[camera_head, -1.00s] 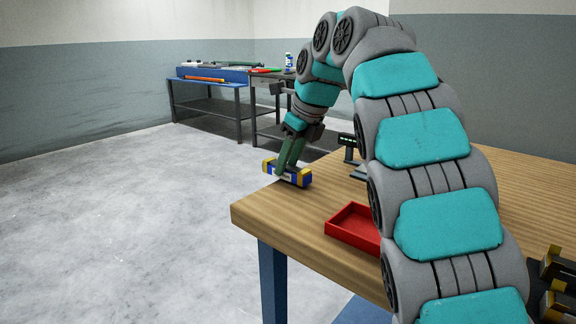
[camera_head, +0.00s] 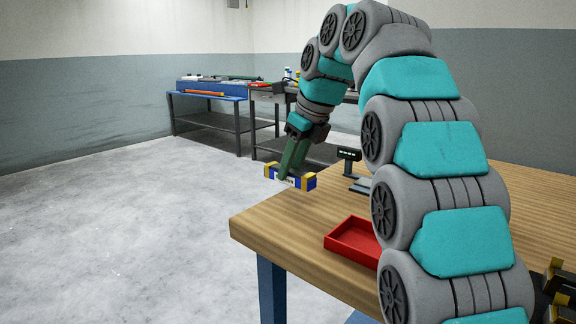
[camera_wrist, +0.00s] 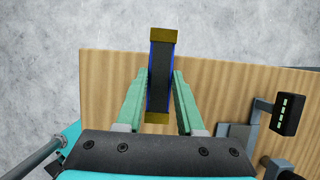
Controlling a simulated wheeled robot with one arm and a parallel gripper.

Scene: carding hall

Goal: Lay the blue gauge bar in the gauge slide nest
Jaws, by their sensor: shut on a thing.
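The blue gauge bar (camera_head: 309,183) has yellow bands near its ends. My gripper (camera_head: 285,173) is shut on it around the middle and holds it near the far left edge of the wooden table (camera_head: 270,228). In the wrist view the bar (camera_wrist: 160,75) lies lengthwise between the two green fingers of my gripper (camera_wrist: 160,85), and its far end reaches past the table edge over the floor. I cannot make out the gauge slide nest in either view.
A red tray (camera_head: 350,250) lies on the table, left of my arm. A small device with a lit display (camera_head: 348,154) stands behind it. Dark parts with yellow (camera_head: 560,282) sit at the lower right. A blue-topped bench (camera_head: 205,96) stands at the back; the floor on the left is clear.

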